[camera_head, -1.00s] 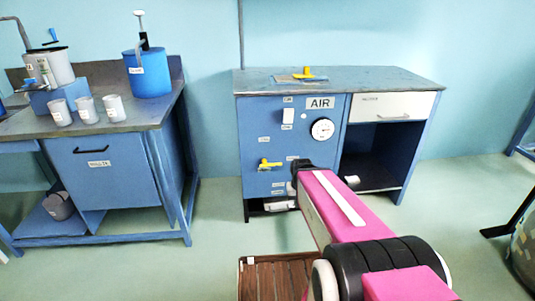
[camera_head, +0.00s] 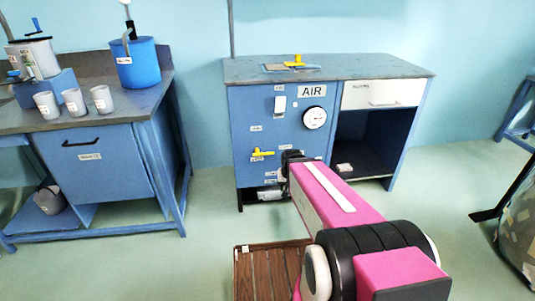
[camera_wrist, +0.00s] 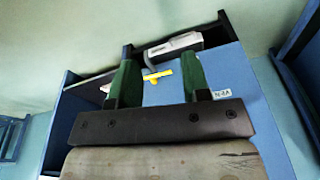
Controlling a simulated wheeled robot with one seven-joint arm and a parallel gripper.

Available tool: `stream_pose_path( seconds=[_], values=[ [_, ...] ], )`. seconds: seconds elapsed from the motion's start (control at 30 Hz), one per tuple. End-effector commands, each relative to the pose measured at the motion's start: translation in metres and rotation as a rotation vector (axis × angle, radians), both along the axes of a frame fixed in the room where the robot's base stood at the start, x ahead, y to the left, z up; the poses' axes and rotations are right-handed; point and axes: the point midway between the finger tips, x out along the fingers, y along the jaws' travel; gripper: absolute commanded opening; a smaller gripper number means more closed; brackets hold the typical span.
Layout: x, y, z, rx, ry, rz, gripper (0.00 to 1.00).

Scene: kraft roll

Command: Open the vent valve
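A blue cabinet (camera_head: 243,105) marked AIR has a yellow lever handle (camera_head: 262,153) low on its front, roughly level. Another yellow handle (camera_head: 294,62) sits on its top. The small labels are too blurred to tell which one is the vent valve. My gripper (camera_head: 289,158) is just right of the front handle in the head view, its fingers mostly hidden behind my pink arm. In the wrist view my gripper (camera_wrist: 159,75) has two green fingers spread apart with nothing held. A yellow handle (camera_wrist: 157,75) shows in the gap, beyond the fingers and apparently apart from them.
A round gauge (camera_head: 315,117) is on the cabinet front. A white drawer (camera_head: 384,94) and an open bay are at its right. A wooden slatted platform (camera_head: 270,272) lies on the floor. A blue bench (camera_head: 95,165) with cups and a blue pot stands left.

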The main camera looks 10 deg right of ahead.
Motion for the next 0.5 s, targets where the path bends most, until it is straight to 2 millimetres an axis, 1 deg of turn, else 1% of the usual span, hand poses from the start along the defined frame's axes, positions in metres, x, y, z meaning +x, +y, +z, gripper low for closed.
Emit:
stream_pose_path(
  seconds=[0.03, 0.17, 0.3, 0.4, 0.5],
  values=[
    [0.021, 0.001, -0.01, 0.011, -0.058, -0.049, 0.43],
    [0.068, 0.005, -0.028, 0.066, -0.238, -0.199, 0.43],
    [0.118, 0.009, -0.044, 0.17, -0.448, -0.365, 0.43],
    [0.151, 0.013, -0.053, 0.272, -0.594, -0.475, 0.43],
    [0.179, 0.017, -0.059, 0.394, -0.734, -0.574, 0.43]
  ],
)
